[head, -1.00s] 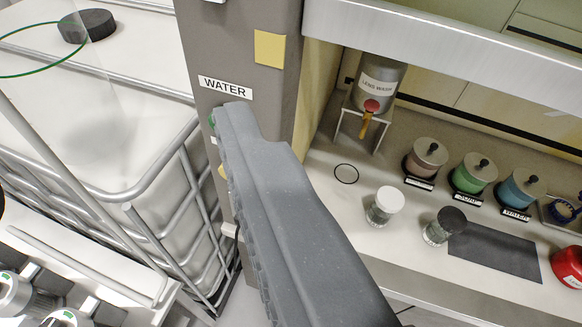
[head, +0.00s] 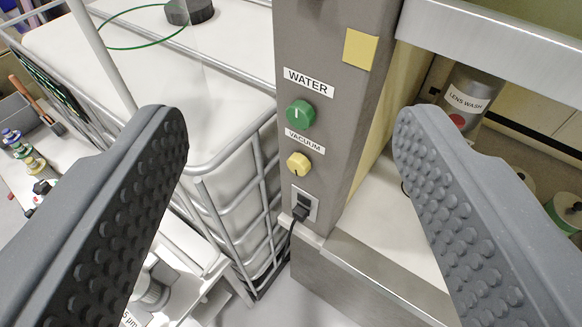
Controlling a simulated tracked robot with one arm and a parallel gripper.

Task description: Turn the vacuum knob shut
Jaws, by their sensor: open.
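The vacuum knob (head: 299,163) is a yellow round knob under a "VACUUM" label (head: 305,142) on a grey post (head: 335,110). A dark mark on it points roughly downward. A green knob (head: 300,114) sits above it, under the "WATER" label (head: 308,82). My gripper (head: 285,135) is open and empty, its two dark, studded fingers wide apart. In the picture, both knobs lie between the fingers. The fingers look nearer to the camera than the post, and I see no contact.
A white caged tank (head: 150,80) stands left of the post. A socket with a black plug (head: 302,205) is below the yellow knob. A fume hood bench (head: 385,232) is on the right, with a lens wash container (head: 468,98) partly behind the right finger.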

